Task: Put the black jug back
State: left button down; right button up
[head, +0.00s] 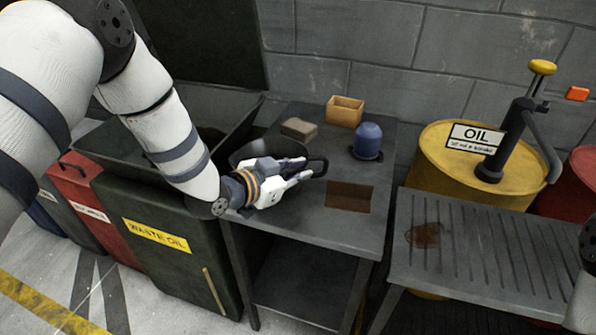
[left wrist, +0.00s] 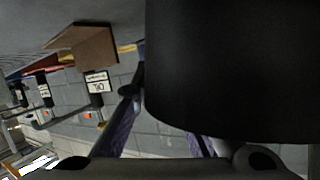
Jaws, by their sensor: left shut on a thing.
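The black jug (head: 258,150) is over the left part of the grey metal table, largely hidden behind my left gripper (head: 303,172). A dark loop like its handle shows beyond the fingertips. My left gripper is shut on the jug. In the left wrist view the jug (left wrist: 230,70) is a big black shape filling the upper right, close to the fingers. I cannot tell whether its base touches the table. A brown square patch (head: 349,196) lies bare on the table to the right of the gripper. My right gripper is not in view.
On the table (head: 300,228) stand a tan open box (head: 345,111), a grey-brown block (head: 299,129) and a blue container (head: 367,138). An open green waste oil bin (head: 170,250) adjoins the left. A yellow oil drum (head: 440,165) and ribbed bench (head: 490,260) are right.

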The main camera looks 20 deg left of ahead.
pick_arm(q)
jog(key=shift+f, duration=0.1)
jog(key=c, duration=1.6)
grip_release()
jog(key=shift+r, duration=0.2)
jog(key=p+v, duration=0.2)
jog(key=v, duration=1)
jog(key=s+f+n+g+y, duration=0.2)
jog(key=s+f+n+g, duration=0.15)
jog(key=s+f, duration=0.65)
jog(key=s+f+n+g+y, duration=0.1)
jog(key=s+f+g, duration=0.2)
jog(key=s, duration=0.5)
jog(key=s+a+f+n+g+y, duration=0.1)
jog(key=s+f+g, duration=0.3)
jog(key=s, duration=0.5)
jog(key=s+f+n+g+y, duration=0.2)
jog(key=s+f+g, duration=0.1)
jog(key=s, duration=0.6)
jog(key=shift+s+a+f+g, duration=0.1)
jog(key=shift+a+f+g, duration=0.15)
jog(key=shift+a+f, duration=0.25)
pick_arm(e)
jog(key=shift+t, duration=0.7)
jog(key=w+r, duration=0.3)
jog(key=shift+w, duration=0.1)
